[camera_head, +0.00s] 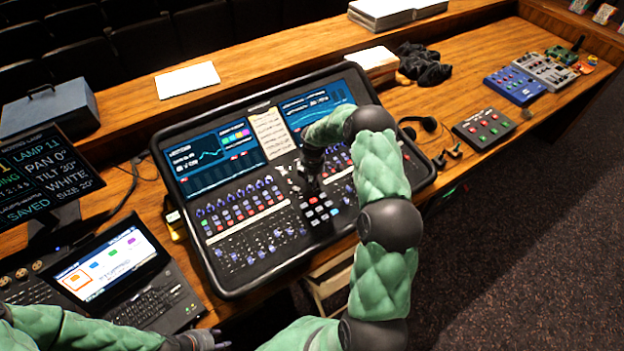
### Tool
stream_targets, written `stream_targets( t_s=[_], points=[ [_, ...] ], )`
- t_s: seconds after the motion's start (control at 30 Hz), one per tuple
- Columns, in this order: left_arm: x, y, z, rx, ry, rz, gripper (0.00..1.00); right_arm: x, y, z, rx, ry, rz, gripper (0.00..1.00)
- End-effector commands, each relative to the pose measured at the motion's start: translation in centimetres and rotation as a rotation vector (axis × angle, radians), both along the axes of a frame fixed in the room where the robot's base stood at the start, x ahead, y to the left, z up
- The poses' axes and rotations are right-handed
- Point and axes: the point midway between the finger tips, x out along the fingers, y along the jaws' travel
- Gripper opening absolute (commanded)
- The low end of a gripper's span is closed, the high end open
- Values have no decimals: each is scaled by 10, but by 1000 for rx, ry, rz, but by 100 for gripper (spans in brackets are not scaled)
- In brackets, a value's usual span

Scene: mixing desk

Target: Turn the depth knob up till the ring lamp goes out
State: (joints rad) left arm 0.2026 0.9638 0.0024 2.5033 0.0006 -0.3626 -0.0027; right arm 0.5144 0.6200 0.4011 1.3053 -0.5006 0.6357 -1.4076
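The mixing desk (262,275) is a dark console with two screens, rows of small knobs and lit coloured buttons. My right gripper (308,190) points down over the middle of its panel, just right of the knob rows (245,205). It is small and dark against the panel, so I cannot tell whether its fingers are open or touching a knob. The depth knob and the ring lamp are too small to pick out, and my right arm covers part of the panel's right side. My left gripper (212,343) is at the bottom edge, near the laptop; its fingers are unclear.
A laptop (108,262) and a dark monitor (45,165) with coloured text stand left of the desk. A headset (422,124), a red-buttoned box (484,129) and a blue pedal box (514,84) lie to the right. Paper (187,80) lies on the back ledge.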

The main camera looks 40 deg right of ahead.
Motion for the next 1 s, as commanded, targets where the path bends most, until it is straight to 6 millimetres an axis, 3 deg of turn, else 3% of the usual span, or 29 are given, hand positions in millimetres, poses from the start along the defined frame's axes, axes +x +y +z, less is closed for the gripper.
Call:
stream_targets(
  t_s=[0.47,1.0],
  points=[
    [0,0,-12,0,0,0,40,1,1,-2,14,-2,-111,0],
    [0,0,-48,0,0,0,40,1,0,-3,64,-8,-589,0]
  ],
)
